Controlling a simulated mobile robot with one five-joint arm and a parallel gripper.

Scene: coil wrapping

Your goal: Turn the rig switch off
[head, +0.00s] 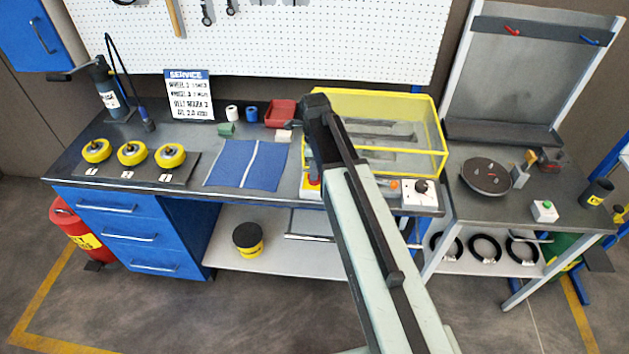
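A white switch box with a round black knob (420,187) sits at the front edge of the bench, at the right end. I take it to be the rig switch; the knob's setting is too small to read. An orange spot (393,184) shows just left of it. Behind it stands a rig under a yellow-framed clear cover (437,135). My arm rises from the bottom of the head view across the bench, left of the switch box, and hides part of the rig. My gripper does not show.
A red-topped control (313,187) stands left of my arm. A lower table at the right holds a dark round plate (486,176) and a white box with a green button (545,210). Yellow wheels (132,153) and a blue mat (247,164) lie on the left. The floor in front is clear.

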